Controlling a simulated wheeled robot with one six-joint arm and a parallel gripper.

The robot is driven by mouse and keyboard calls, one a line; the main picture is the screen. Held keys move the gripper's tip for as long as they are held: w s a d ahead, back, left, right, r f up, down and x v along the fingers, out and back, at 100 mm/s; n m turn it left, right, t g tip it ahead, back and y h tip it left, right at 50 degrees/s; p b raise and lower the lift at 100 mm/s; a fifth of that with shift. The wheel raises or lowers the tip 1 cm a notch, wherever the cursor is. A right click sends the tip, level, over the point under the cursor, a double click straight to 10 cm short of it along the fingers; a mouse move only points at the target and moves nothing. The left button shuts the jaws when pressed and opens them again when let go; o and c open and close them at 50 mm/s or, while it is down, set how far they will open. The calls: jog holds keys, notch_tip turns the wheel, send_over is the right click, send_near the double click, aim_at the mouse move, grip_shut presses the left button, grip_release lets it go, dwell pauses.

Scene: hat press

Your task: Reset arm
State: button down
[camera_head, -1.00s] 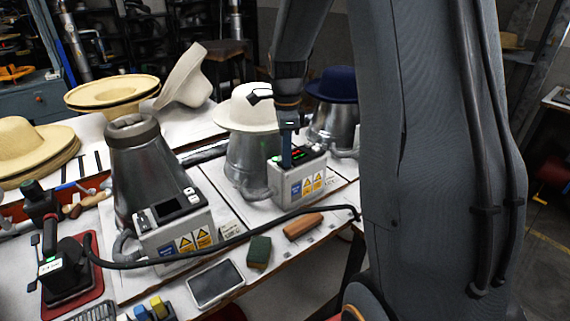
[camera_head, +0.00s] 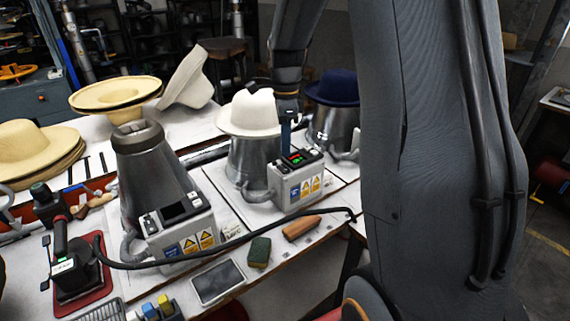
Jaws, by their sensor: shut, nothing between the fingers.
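My gripper (camera_head: 286,144) is at the end of my arm, near the middle of the view. Its narrow blue fingers are shut and empty, and they point down. They appear just above the top panel of the middle hat press's control box (camera_head: 307,189), seemingly apart from it. The panel's display (camera_head: 295,157) glows red and green. A white felt hat (camera_head: 254,112) sits on the metal cone of that middle press (camera_head: 246,160), left of the gripper.
A bare press cone (camera_head: 150,180) stands left, and a press with a navy hat (camera_head: 335,87) stands behind. Straw hats (camera_head: 36,150) lie at the left. A black hose (camera_head: 225,244), sponge (camera_head: 259,252), wooden brush (camera_head: 301,228) and tablet (camera_head: 218,282) are in front.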

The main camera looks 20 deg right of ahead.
jog(key=shift+r+p, duration=0.5)
jog(key=shift+r, duration=0.4)
jog(key=s+a+f+n+b, duration=0.2)
jog(key=s+a+f+n, duration=0.2)
jog(key=s+n, duration=0.5)
jog(key=s+a+f+n+t+b, duration=0.1)
jog(key=s+a+f+n+b, duration=0.2)
jog(key=n, duration=0.9)
jog(key=s+a+f, duration=0.2)
jog(key=s+a, duration=0.2)
jog(key=s, duration=0.2)
jog(key=shift+n, duration=0.4)
jog(key=shift+w, duration=0.1)
